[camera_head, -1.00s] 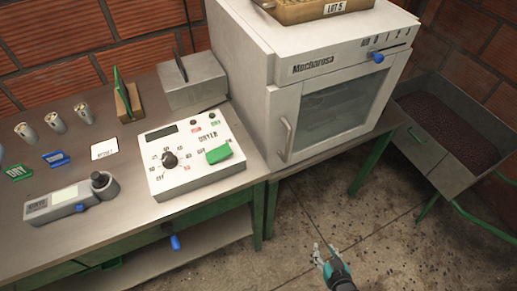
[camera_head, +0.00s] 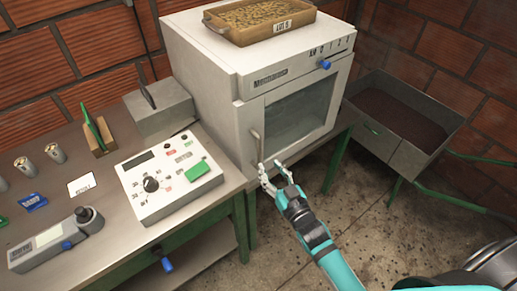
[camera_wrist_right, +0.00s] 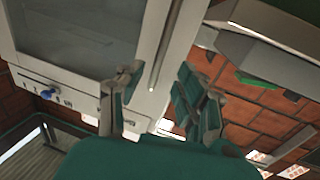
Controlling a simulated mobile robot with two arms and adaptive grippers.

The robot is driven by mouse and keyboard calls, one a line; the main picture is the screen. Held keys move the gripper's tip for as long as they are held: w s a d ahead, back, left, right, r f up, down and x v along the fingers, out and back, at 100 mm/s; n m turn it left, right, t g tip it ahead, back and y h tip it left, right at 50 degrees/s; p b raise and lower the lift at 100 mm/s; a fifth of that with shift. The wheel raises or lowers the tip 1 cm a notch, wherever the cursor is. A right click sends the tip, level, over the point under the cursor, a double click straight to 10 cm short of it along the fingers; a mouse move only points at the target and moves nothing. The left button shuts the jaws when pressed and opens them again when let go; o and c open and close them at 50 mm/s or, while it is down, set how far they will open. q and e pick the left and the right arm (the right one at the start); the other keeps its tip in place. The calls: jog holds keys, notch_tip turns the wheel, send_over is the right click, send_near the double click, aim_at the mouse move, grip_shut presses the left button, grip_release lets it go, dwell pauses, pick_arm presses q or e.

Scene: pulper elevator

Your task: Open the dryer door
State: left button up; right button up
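The white dryer (camera_head: 225,85) stands on the bench with its glass-windowed door (camera_head: 300,110) closed. The door's upright bar handle (camera_head: 257,147) is on the left side of the door. My right gripper (camera_head: 270,168) is open and empty, at the lower end of the handle. In the right wrist view the handle (camera_wrist_right: 166,48) runs between the two spread fingers of the gripper (camera_wrist_right: 158,90). I cannot tell whether a finger touches it. My left gripper is not in view.
A wooden tray of beans (camera_head: 262,22) sits on top of the dryer. A control box (camera_head: 165,178) with a knob and green button is on the left bench (camera_head: 120,220). A metal bin (camera_head: 400,115) stands at right. The floor in front is clear.

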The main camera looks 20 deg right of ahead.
aim_at(260, 153)
jog(key=w, duration=0.2)
jog(key=w+a, duration=0.1)
jog(key=w, duration=0.5)
jog(key=shift+a+p, duration=0.15)
jog(key=shift+p, duration=0.25)
grip_shut()
